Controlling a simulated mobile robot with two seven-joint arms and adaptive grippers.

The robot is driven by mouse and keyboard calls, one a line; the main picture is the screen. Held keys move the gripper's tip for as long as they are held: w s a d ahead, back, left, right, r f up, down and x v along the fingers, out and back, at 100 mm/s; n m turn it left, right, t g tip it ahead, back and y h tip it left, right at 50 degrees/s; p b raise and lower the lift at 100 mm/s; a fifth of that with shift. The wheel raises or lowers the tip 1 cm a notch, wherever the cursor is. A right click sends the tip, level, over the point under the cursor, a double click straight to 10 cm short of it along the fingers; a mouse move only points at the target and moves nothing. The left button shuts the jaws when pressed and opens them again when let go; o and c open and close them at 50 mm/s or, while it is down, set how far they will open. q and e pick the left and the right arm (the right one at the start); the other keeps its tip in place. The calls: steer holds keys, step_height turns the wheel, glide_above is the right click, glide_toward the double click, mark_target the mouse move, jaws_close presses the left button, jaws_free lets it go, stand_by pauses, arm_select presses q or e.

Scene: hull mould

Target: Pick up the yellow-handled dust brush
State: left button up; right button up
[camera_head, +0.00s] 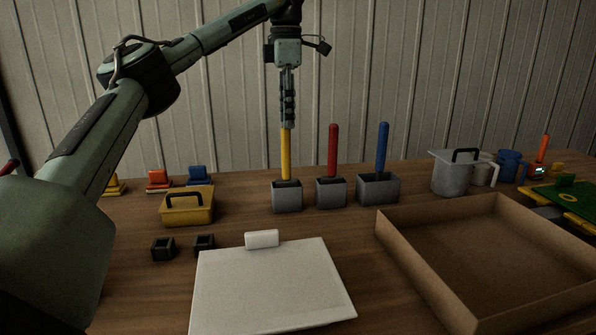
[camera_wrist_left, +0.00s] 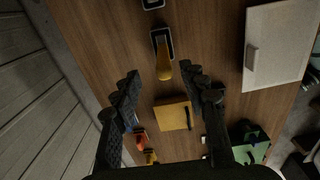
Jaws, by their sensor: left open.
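The yellow-handled dust brush (camera_head: 286,155) stands upright in the leftmost of three grey holders (camera_head: 287,198); its lower end is hidden inside. My left gripper (camera_head: 288,122) points down right over the top of the yellow handle. In the left wrist view the yellow handle (camera_wrist_left: 164,65) lies between and just ahead of the open fingers (camera_wrist_left: 159,75). The fingers stand apart from each other, with nothing visibly gripped. Whether the fingertips overlap the handle's top in height I cannot tell. My right gripper is not in view.
A red handle (camera_head: 333,150) and a blue handle (camera_head: 382,147) stand in holders to the right. A yellow box with a black handle (camera_head: 188,210) is at the left. A white board (camera_head: 268,290) and an open brown tray (camera_head: 430,280) lie in front. A grey jug (camera_head: 452,178) stands right.

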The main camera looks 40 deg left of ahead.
arm_select(q)
glide_above(286, 168)
steer(key=f, duration=0.6)
steer(key=shift+w+a+f, duration=0.35)
steer(key=shift+a, duration=0.05)
steer(key=shift+f, duration=0.3)
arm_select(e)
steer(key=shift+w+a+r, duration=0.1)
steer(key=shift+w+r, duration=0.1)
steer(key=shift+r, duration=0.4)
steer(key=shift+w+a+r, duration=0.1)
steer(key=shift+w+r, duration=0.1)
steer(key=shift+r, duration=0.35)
arm_select(q)
steer(key=shift+w, duration=0.1)
jaws_close()
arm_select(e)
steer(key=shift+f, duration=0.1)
